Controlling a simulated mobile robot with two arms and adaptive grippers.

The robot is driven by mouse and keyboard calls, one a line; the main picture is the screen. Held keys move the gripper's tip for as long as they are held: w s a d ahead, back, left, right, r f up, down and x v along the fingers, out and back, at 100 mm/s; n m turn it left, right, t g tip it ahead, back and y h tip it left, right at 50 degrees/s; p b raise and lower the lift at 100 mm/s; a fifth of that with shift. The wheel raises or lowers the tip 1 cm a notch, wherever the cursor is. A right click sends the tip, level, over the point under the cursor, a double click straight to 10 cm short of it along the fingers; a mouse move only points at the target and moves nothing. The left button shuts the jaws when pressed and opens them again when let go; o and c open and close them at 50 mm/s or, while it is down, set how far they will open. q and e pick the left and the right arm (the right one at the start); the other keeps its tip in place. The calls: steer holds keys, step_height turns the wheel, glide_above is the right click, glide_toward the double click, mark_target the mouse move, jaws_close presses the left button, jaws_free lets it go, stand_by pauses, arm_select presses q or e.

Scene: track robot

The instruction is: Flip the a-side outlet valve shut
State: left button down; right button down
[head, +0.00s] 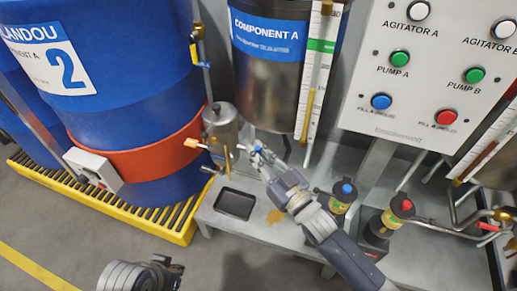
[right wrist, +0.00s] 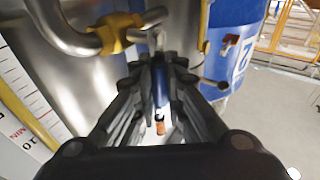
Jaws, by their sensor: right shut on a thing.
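The a-side outlet valve sits below the Component A tank (head: 268,90). A small blue part of it (head: 257,149) shows at the tip of my right gripper (head: 263,160) in the head view. In the right wrist view, my right gripper's fingers (right wrist: 159,75) are closed around the blue lever (right wrist: 161,88). A brass fitting (right wrist: 118,34) on a bent metal pipe is just beyond the fingers. The fingers hide most of the valve, so its exact angle cannot be told. My left gripper (head: 168,272) is low at the bottom edge, away from the valve, partly cut off.
A steel filter pot (head: 220,127) with an orange lever (head: 194,143) stands left of the valve. A black tray (head: 235,204) and a yellowish spill (head: 275,217) lie on the bench. Two pumps, blue-capped (head: 345,190) and red-capped (head: 403,207), stand right. A control panel (head: 425,75) hangs above.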

steer(key=c, duration=1.6)
jaws_free()
steer(key=shift+c, duration=0.2)
steer(key=v, duration=1.2)
